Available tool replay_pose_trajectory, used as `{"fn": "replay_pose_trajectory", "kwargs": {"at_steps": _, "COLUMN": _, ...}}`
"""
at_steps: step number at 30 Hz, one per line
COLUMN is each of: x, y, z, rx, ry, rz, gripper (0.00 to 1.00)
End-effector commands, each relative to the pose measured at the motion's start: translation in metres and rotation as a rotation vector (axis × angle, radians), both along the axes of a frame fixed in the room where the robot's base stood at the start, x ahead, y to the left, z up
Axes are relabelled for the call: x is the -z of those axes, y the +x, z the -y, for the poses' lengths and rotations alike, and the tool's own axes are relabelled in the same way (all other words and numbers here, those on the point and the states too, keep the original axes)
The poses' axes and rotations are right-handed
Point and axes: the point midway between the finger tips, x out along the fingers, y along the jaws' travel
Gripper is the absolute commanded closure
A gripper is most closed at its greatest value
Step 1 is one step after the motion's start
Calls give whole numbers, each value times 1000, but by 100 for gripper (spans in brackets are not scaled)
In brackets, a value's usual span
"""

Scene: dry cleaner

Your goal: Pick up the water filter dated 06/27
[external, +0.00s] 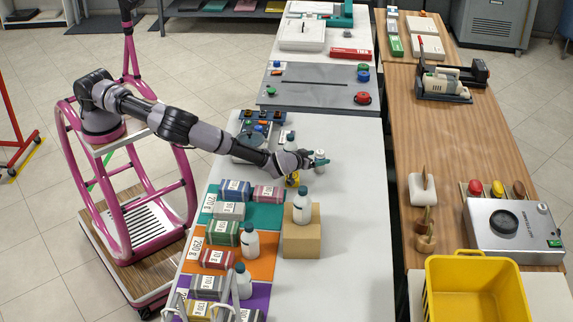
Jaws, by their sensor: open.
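Several white bottle-shaped items with dark caps may be the water filters; no 06/27 date is legible on any. One (302,207) stands upright on a cardboard box (302,240). Another (290,144) stands behind my gripper. My gripper (311,161) is open, low over the white table, with a small white item (320,157) at its fingertips. I cannot tell whether that item is between the fingers or just beyond them.
Labelled blocks lie on teal (262,214), orange (263,268) and purple mats at the left of the table. A yellow crate (475,255) and a grey device (513,232) are at the right. The white table (350,220) is clear right of the box.

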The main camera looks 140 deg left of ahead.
Motion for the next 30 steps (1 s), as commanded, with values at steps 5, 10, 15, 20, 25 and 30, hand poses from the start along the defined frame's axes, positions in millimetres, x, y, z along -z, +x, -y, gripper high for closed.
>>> {"fn": "replay_pose_trajectory", "kwargs": {"at_steps": 5, "x": 0, "y": 0, "z": 0, "rx": 0, "ry": 0, "rz": 0, "gripper": 44}}
{"fn": "replay_pose_trajectory", "kwargs": {"at_steps": 10, "x": 0, "y": 0, "z": 0, "rx": 0, "ry": 0, "rz": 0, "gripper": 100}}
{"fn": "replay_pose_trajectory", "kwargs": {"at_steps": 15, "x": 0, "y": 0, "z": 0, "rx": 0, "ry": 0, "rz": 0, "gripper": 100}}
{"fn": "replay_pose_trajectory", "kwargs": {"at_steps": 20, "x": -10, "y": 0, "z": 0, "rx": -1, "ry": 1, "rz": 2, "gripper": 100}}
{"fn": "replay_pose_trajectory", "kwargs": {"at_steps": 25, "x": -41, "y": 1, "z": 0, "rx": 0, "ry": 1, "rz": 3, "gripper": 100}}
{"fn": "replay_pose_trajectory", "kwargs": {"at_steps": 30, "x": -74, "y": 0, "z": 0, "rx": 0, "ry": 0, "rz": 3, "gripper": 100}}
